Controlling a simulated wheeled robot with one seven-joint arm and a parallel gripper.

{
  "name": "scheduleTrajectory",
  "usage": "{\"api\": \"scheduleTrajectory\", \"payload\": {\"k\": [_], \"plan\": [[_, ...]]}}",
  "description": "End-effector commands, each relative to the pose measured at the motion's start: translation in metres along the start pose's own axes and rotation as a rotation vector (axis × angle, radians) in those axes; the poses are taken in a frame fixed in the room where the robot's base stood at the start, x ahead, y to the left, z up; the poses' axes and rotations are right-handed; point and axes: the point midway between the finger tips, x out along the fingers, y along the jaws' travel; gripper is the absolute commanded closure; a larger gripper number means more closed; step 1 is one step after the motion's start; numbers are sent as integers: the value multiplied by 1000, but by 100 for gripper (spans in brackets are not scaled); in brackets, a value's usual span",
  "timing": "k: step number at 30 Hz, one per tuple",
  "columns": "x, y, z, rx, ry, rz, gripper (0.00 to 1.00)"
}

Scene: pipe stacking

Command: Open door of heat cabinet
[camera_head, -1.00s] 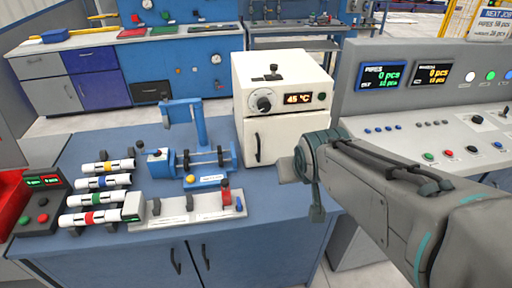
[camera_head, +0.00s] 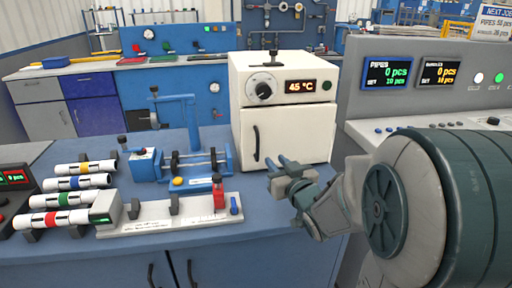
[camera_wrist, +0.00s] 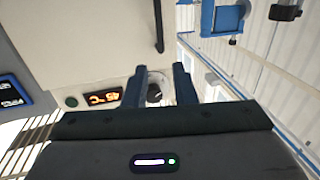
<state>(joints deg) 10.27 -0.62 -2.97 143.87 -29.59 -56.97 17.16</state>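The white heat cabinet (camera_head: 310,138) stands on the blue bench, its front door shut. A dark vertical handle (camera_head: 256,143) is on the left side of the door. Above the door are a knob (camera_head: 264,90) and a display (camera_head: 301,87) reading 45 °C. My gripper (camera_head: 279,170) is in front of the lower door, to the right of and below the handle, apart from it. In the wrist view the cabinet appears upside down, with the handle (camera_wrist: 158,25) beyond the fingertips. My gripper (camera_wrist: 159,75) is open and empty; the knob shows between its fingers.
Left of the cabinet stand a blue clamp fixture (camera_head: 190,165), a grey tray (camera_head: 160,225) and several banded pipes (camera_head: 75,183). A grey control console (camera_head: 400,45) stands close on the right.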

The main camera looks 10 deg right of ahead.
Motion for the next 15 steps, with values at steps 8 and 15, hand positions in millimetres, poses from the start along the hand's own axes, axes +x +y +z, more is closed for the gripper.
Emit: {"api": "scheduleTrajectory", "payload": {"k": [8,15], "plan": [[44,-1,0,0,0,-3,76],[92,-1,-1,0,0,-3,76]]}}
